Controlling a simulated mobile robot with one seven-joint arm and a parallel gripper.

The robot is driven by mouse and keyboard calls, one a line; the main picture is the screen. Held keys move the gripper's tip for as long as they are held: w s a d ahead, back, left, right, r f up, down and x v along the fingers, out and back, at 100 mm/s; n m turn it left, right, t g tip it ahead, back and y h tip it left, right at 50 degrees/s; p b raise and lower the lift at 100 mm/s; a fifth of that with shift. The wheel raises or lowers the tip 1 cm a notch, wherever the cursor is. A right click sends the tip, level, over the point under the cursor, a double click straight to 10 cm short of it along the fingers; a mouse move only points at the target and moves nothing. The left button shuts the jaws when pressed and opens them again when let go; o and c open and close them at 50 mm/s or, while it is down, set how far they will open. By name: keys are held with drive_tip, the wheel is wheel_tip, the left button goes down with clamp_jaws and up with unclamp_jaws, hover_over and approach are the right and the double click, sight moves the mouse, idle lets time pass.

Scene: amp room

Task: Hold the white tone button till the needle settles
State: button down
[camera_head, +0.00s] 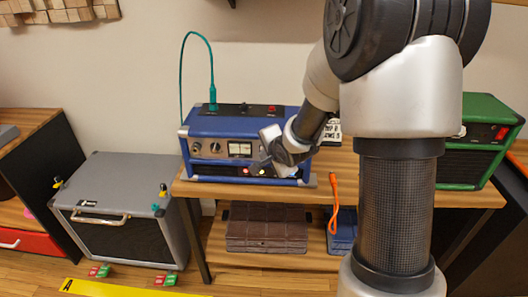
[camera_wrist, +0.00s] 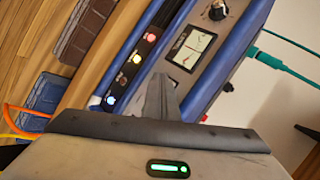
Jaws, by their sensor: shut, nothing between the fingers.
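A blue amp (camera_head: 212,130) stands on the wooden bench, its front facing me. Its meter (camera_head: 240,149) has a pale face; the wrist view shows this meter (camera_wrist: 190,45) with dark needles.
A green amp (camera_head: 470,150) stands at the bench's right. A teal cable (camera_head: 181,80) plugs into the blue amp's top. A brown case (camera_head: 265,228) and an orange cable (camera_head: 333,205) are on the lower shelf. A grey amp (camera_head: 120,180) stands on the floor at left.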

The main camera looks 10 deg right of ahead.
drive_tip(key=shift+s+a, duration=0.2)
drive_tip(key=shift+s, duration=0.5)
drive_tip(key=s, duration=0.2)
drive_tip(key=s+a+b, duration=0.1)
drive_tip(key=s, duration=0.2)
drive_tip(key=shift+a, duration=0.15)
drive_tip(key=s+d+r+n+g+h, duration=0.25)
drive_tip(key=s+r+n, duration=0.35)
drive_tip(key=s+r, duration=0.35)
drive_tip(key=s+r+n+g, duration=0.1)
drive_tip(key=s+r+n, duration=0.25)
drive_tip(key=s, duration=0.45)
drive_tip(key=s+r+n+g, duration=0.1)
drive_tip(key=s+r+n, duration=0.1)
drive_tip(key=s+n, duration=0.35)
wheel_tip(320, 180, up, 20)
drive_tip(key=s+m+y+p, duration=0.1)
drive_tip(key=s+p, duration=0.1)
drive_tip(key=p, duration=1.7)
drive_tip(key=shift+s+a+f+p, duration=0.25)
drive_tip(key=shift+a+p, duration=0.05)
drive_tip(key=shift+p, duration=0.05)
